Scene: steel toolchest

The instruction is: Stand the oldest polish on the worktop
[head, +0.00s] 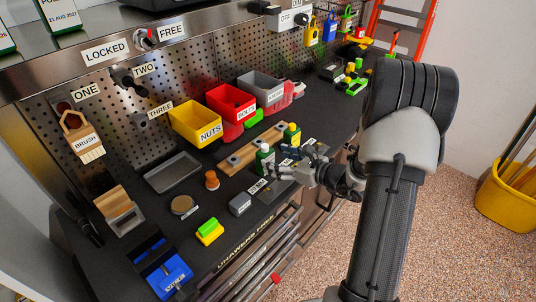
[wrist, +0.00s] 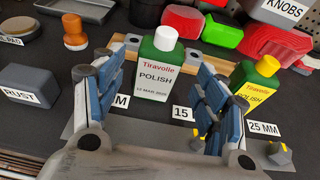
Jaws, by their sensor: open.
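A green polish bottle with a white cap and white label (wrist: 155,68) stands upright between the fingers of my gripper (wrist: 157,82) in the wrist view. Its label reads Tiravolle POLISH and a date that looks like 12 MAR 2025 or 2026. The bottle also shows in the head view (head: 264,158). A second polish bottle, green with a yellow cap and yellow label (wrist: 255,85), stands to the right; its date is hidden by a finger. It is also in the head view (head: 291,135). My gripper (head: 282,172) is open, one finger on each side of the white-capped bottle.
A wooden rack (head: 240,157) lies behind the bottles on the dark worktop (head: 190,228). Yellow (head: 190,135), red and grey bins stand behind. A sign reads 21 AUG 2027.

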